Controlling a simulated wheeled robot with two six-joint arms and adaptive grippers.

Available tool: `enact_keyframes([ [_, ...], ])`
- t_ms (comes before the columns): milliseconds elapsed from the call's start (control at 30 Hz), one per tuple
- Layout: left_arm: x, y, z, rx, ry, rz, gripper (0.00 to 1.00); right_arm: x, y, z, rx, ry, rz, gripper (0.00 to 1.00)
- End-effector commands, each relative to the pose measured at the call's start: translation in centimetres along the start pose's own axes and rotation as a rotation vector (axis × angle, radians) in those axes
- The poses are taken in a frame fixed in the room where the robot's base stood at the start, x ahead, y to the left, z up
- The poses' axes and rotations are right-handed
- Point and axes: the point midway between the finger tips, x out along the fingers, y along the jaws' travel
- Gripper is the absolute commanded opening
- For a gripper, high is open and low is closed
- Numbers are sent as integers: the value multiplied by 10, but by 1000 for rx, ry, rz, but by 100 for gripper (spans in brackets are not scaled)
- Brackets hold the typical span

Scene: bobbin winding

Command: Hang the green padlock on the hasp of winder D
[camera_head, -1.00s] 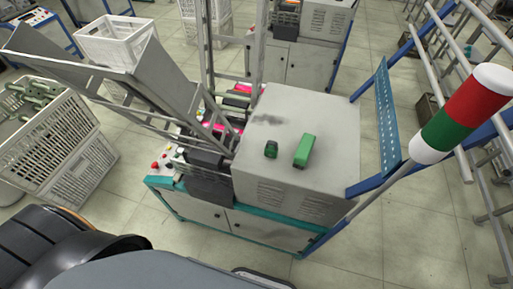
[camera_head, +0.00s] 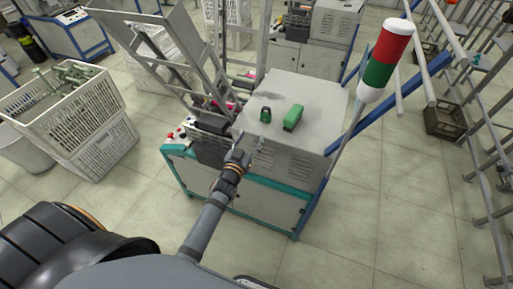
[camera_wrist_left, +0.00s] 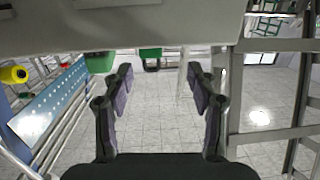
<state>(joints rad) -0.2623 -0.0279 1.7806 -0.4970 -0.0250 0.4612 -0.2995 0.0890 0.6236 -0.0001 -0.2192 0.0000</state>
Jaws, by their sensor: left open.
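The small green padlock (camera_head: 265,114) sits on the grey top of the winder cabinet (camera_head: 310,92). In the left wrist view the padlock (camera_wrist_left: 150,53) shows with a dark loop, at the top of the picture beyond the fingers. My left gripper (camera_head: 247,155) is open and empty near the cabinet's front edge, apart from the padlock. Its two fingers (camera_wrist_left: 162,90) are spread in the left wrist view with only floor between them. I cannot make out the hasp or a winder letter. My right gripper is not in view.
A larger green block (camera_head: 293,117) lies right of the padlock. A red, white and green signal pole (camera_head: 382,62) leans up at the cabinet's right. A metal chute (camera_head: 135,42) rises at its left. White crates (camera_head: 85,115) stand on the left floor; front floor is clear.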

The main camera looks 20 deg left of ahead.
Motion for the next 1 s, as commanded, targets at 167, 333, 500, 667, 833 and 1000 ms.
enact_keyframes([
  [167,5,14,-10,-7,76,50,58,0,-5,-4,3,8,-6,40],
  [333,8,15,-10,-8,78,52,58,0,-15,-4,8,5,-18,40],
  [500,25,16,-12,-8,79,51,58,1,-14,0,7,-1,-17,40],
  [667,50,17,-12,-8,78,51,58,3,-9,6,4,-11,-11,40],
  [833,73,18,-14,-9,77,51,58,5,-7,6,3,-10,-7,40],
  [1000,89,18,-15,-7,75,51,58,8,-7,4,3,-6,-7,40],
])
